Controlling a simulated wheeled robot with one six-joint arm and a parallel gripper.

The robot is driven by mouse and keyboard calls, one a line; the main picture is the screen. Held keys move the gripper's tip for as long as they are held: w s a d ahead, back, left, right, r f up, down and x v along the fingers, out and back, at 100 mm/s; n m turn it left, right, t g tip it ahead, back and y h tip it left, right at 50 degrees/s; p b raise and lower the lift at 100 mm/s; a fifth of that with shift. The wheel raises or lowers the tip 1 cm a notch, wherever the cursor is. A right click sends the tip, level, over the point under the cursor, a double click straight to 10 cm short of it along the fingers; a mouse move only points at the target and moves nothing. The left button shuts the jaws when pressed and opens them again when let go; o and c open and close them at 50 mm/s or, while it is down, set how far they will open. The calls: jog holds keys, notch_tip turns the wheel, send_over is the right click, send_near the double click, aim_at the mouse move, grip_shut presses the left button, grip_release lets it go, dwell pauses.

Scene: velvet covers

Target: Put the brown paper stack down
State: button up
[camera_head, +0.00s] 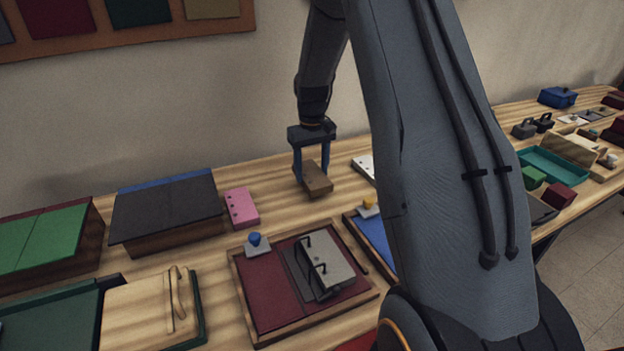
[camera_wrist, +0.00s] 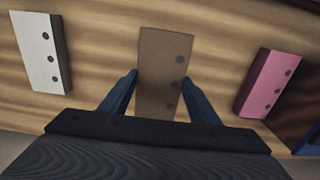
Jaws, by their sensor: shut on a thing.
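The brown paper stack (camera_head: 316,180) is a flat brown block between the two blue fingers of my gripper (camera_head: 312,172), at the back of the wooden table in the head view. In the wrist view the brown paper stack (camera_wrist: 163,72) shows a row of dark holes along its right side. My gripper (camera_wrist: 160,95) is shut on it, one finger at each side. The stack is at or just above the table top; I cannot tell if it touches the wood.
A pink block (camera_head: 242,207) lies to the left and a white block (camera_head: 365,167) to the right, both apart from the stack. A dark-red tray (camera_head: 270,310) with a grey handled piece stands in front. Bare wood lies around the stack. The wall is close behind.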

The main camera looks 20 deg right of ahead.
aim_at(312, 174)
jog(key=shift+f+p, duration=0.45)
jog(key=shift+f, duration=1.4)
jog(key=shift+f, duration=0.15)
jog(key=o, duration=1.2)
